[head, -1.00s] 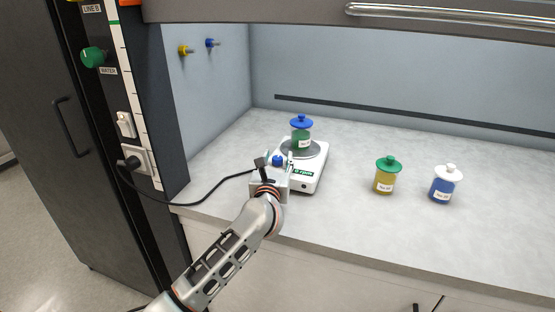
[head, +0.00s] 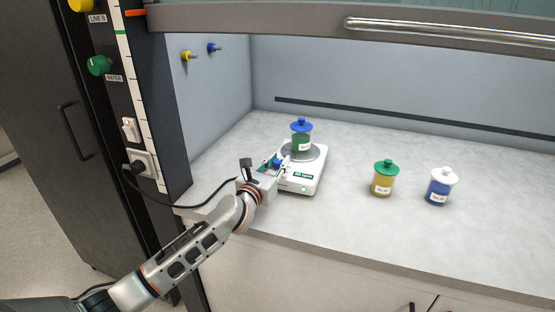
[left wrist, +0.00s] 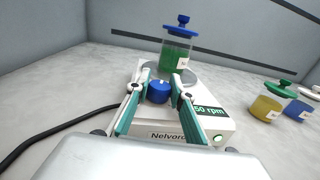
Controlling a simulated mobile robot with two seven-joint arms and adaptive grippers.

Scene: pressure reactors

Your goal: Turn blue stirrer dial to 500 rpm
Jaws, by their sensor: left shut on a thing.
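The white stirrer (head: 302,187) sits on the bench and also shows in the left wrist view (left wrist: 212,124). Its blue dial (left wrist: 158,92) is between the two fingers of my left gripper (left wrist: 156,86), which is shut on it. In the head view the left gripper (head: 278,164) reaches the dial (head: 277,163) from the left, covering part of it. The green display (left wrist: 209,110) shows "50 rpm"; a finger may hide digits to its left. A jar of green liquid with a blue lid (head: 301,137) stands on the stirrer's round plate (left wrist: 185,75). My right gripper is out of view.
A green-lidded yellow jar (head: 383,178) and a white-lidded blue jar (head: 440,187) stand to the right on the bench. A black cable (head: 165,203) runs from the wall socket towards the stirrer. The bench's right front is clear.

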